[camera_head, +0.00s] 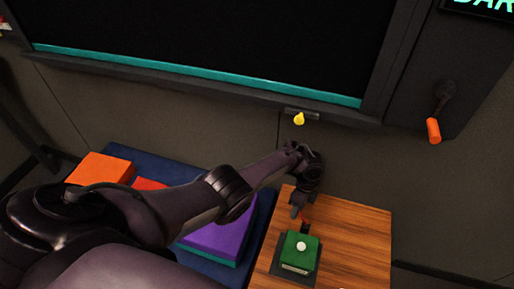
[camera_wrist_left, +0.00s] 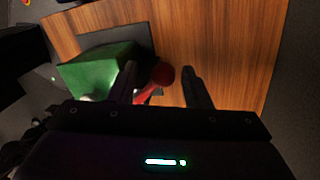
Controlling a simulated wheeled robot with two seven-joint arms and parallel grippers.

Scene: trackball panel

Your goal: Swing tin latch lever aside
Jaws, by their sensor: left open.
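The green tin (camera_head: 300,252) with a white knob on top sits on a dark base plate (camera_head: 283,268) on the wooden table. It also shows in the left wrist view (camera_wrist_left: 98,72). The red latch lever (camera_wrist_left: 162,74) has a round ball end and stands beside the tin; in the head view only a small red part (camera_head: 304,219) shows near my fingers. My left gripper (camera_head: 300,212) is over the tin's far side. In the left wrist view its two fingers (camera_wrist_left: 160,85) are apart, with the lever between them, nearer the left finger. Whether they touch it cannot be told. My right gripper is out of view.
The wooden table top (camera_head: 360,235) is clear right of the tin. Left of it a dark blue surface bears an orange block (camera_head: 100,168) and a purple block (camera_head: 215,240). Behind are a yellow knob (camera_head: 299,119) and an orange crank handle (camera_head: 433,131) on the dark panel.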

